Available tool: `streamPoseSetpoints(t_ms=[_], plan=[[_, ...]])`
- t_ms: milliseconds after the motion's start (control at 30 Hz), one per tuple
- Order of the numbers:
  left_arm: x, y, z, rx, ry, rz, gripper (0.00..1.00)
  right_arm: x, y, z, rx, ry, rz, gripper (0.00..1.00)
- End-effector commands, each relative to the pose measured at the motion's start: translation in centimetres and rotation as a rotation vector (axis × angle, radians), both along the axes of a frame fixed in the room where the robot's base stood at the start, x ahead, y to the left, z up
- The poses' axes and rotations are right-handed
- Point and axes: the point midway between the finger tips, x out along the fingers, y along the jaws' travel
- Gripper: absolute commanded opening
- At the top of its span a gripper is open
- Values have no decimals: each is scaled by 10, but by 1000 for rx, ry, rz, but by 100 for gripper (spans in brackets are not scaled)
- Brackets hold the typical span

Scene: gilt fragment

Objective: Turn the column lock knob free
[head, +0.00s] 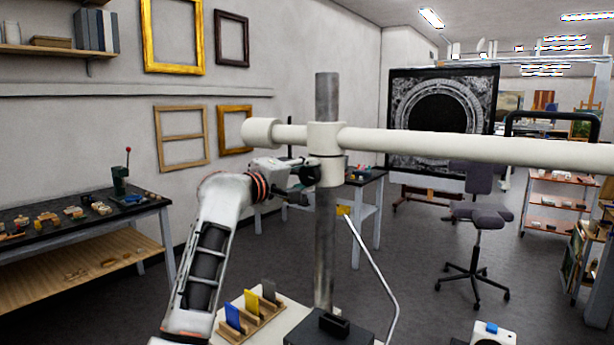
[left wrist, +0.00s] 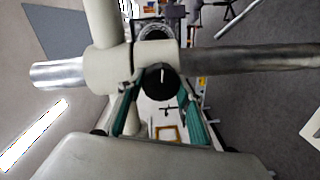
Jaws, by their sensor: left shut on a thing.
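A grey metal column (head: 325,245) stands upright, with a cream collar (head: 325,140) around it that carries a long horizontal cream boom (head: 450,145). The dark round lock knob (left wrist: 160,82) sits on the collar and has a pale line across its face in the left wrist view. My left gripper (head: 305,175) reaches the collar from the left. In the left wrist view its green-padded fingers (left wrist: 160,92) lie on either side of the knob, shut on it. In the head view the gripper largely hides the knob. My right gripper is not seen.
Below the column are a dark base block (head: 330,328) and a wooden rack (head: 250,322) with blue, yellow and grey pieces. A thin bent pale rod (head: 375,260) stands right of the column.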

Motion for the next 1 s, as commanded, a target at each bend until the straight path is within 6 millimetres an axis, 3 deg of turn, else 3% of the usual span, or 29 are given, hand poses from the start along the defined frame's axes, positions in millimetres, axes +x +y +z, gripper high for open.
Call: streamPoseSetpoints(t_ms=[133,167,200,667,1000], plan=[[0,1,0,1,-1,2,14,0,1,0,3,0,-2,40],[0,1,0,1,-1,2,43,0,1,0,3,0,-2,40],[0,1,0,1,-1,2,52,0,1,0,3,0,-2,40],[-4,4,1,1,-2,1,52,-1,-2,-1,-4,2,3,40],[-47,35,3,1,-4,3,52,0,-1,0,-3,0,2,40]])
